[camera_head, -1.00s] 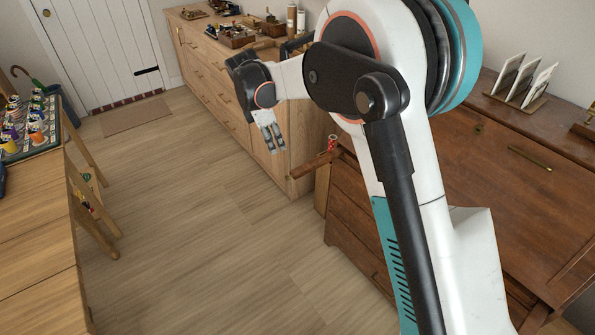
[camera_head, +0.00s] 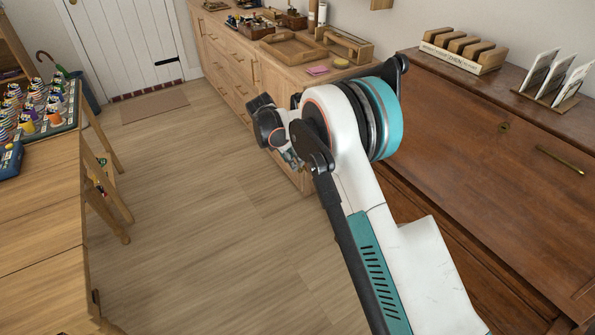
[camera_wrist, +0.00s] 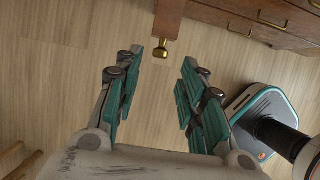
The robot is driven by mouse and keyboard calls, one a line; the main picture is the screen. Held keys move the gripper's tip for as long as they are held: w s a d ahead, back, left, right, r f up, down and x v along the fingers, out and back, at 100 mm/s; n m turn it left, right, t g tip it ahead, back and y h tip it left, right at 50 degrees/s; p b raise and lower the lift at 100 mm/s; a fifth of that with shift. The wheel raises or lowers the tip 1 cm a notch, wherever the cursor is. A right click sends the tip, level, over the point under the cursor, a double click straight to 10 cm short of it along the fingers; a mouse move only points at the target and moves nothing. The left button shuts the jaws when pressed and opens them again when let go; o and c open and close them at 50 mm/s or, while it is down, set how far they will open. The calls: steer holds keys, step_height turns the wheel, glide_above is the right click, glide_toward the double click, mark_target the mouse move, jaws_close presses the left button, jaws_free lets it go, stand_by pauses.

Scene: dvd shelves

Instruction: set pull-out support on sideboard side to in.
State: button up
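The pull-out support (camera_wrist: 169,18) shows in the wrist view as a brown wooden bar with a brass knob (camera_wrist: 160,49) at its end. It sticks out from the dark wooden sideboard (camera_wrist: 240,12), whose top and front show at the right of the head view (camera_head: 470,115). My gripper (camera_wrist: 163,62) is open and empty. The knob appears between its two fingertips, with space on both sides; I cannot tell how far below or ahead it lies. In the head view my gripper (camera_head: 291,160) is mostly hidden by my arm, and the support is hidden too.
A light wooden cabinet (camera_head: 225,70) with trays stands behind my arm. A wooden table (camera_head: 40,215) with paint pots stands at the left. The floor (camera_head: 195,210) between is clear. A block holder (camera_head: 463,52) and card rack (camera_head: 548,90) stand on the sideboard.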

steer(key=b+x, duration=0.1)
steer(key=x, duration=0.4)
steer(key=shift+w+d+f+b, duration=0.15)
steer(key=shift+d+f+b, duration=0.05)
steer(key=shift+f+b, duration=0.15)
steer(key=shift+c, duration=0.2)
jaws_close()
